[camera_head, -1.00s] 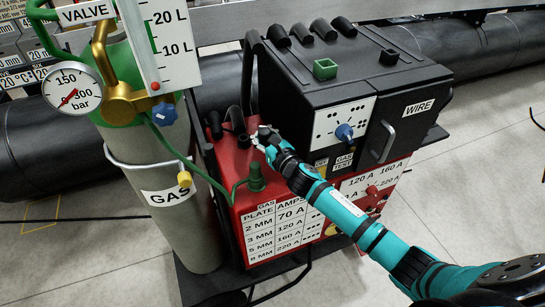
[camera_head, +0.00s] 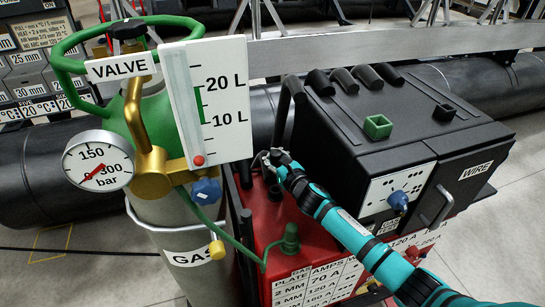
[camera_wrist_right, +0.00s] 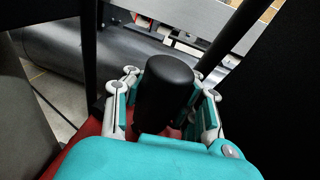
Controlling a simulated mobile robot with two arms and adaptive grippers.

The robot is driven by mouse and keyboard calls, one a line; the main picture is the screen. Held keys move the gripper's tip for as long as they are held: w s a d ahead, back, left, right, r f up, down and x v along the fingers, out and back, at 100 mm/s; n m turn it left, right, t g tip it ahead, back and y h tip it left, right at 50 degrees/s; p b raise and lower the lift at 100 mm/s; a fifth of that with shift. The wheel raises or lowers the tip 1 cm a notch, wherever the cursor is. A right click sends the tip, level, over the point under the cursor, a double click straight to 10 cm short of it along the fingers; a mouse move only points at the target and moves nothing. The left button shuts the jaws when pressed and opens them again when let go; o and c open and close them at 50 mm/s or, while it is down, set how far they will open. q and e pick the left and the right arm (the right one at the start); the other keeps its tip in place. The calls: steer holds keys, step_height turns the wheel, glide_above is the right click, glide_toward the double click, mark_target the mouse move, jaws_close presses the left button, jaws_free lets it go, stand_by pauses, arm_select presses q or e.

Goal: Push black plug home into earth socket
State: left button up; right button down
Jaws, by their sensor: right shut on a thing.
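My right gripper (camera_head: 268,158) is over the back left of the red welder's top (camera_head: 285,210), beside the black wire-feeder box. In the right wrist view its fingers (camera_wrist_right: 163,108) are shut on the sides of a black plug (camera_wrist_right: 166,80), a rounded cylinder standing between them. The plug's lower end is hidden by the gripper, so I cannot tell how deep it sits. I cannot make out the earth socket in either view. My left gripper is not in view.
A gas cylinder with a pressure gauge (camera_head: 98,165) and a flow meter (camera_head: 208,100) stands close on the left. A green hose fitting (camera_head: 290,240) rises from the welder top. The black feeder box (camera_head: 400,115) is close on the right.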

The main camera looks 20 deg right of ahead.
steer(key=shift+f, duration=0.1)
step_height(320, 180, down, 2)
steer(key=b, duration=0.2)
steer(key=shift+f+b, duration=0.25)
steer(key=shift+b, duration=0.15)
step_height(320, 180, down, 2)
steer(key=shift+f+b, duration=0.1)
steer(key=shift+b, duration=0.8)
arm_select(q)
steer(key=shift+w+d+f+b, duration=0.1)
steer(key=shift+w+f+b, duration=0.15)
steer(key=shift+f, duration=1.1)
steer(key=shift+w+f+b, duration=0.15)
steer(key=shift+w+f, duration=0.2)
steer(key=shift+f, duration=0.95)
arm_select(e)
steer(key=shift+f, duration=0.35)
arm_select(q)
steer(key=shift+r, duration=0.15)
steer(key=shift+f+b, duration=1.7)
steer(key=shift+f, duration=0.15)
arm_select(e)
steer(key=shift+f, duration=2)
steer(key=c, duration=1.1)
jaws_free()
